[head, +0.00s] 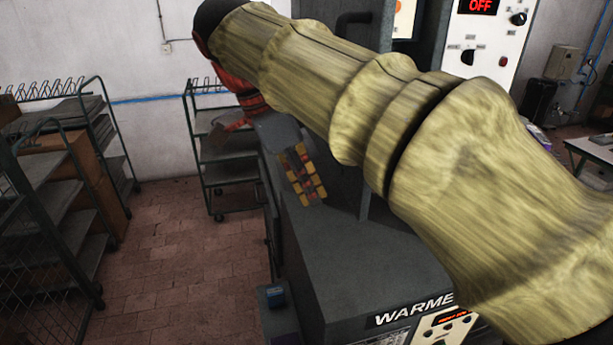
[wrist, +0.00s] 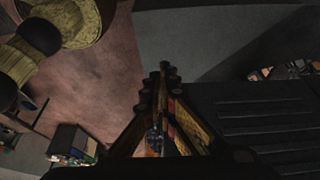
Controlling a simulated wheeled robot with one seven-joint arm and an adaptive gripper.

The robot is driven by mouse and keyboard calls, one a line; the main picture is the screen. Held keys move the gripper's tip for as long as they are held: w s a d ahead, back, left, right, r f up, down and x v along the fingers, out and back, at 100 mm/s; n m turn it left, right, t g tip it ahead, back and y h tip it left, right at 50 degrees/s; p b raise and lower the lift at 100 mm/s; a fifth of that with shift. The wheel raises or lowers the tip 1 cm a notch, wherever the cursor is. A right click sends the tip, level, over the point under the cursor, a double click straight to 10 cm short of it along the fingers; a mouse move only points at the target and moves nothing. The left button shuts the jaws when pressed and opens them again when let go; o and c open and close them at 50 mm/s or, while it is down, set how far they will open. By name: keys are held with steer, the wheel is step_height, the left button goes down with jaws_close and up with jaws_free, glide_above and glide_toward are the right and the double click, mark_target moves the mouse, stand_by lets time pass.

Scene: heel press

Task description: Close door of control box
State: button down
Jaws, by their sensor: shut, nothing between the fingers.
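My gripper (wrist: 163,72) is shut and empty in the wrist view, its fingertips together near the middle of the picture. In the head view my arm's red wrist part shows at the upper left, beside the far end of the grey machine (head: 345,250). In the wrist view a dark louvred panel (wrist: 265,120) lies right of my gripper. Above it is a gap with small parts (wrist: 285,70) inside, too dark to make out. I cannot tell for certain which panel is the control box door; my arm hides much of the machine.
White control panels (head: 490,40) stand at the upper right, one display reading OFF. Wheeled racks stand at left (head: 55,200) and behind (head: 225,150). The tiled floor (head: 180,260) between racks and machine is clear.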

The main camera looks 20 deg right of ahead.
steer(key=d+f+p, duration=0.1)
steer(key=d+f, duration=0.3)
steer(key=d, duration=0.1)
steer(key=shift+d+f, duration=0.15)
steer(key=shift+d, duration=0.2)
steer(key=shift+s+d, duration=0.1)
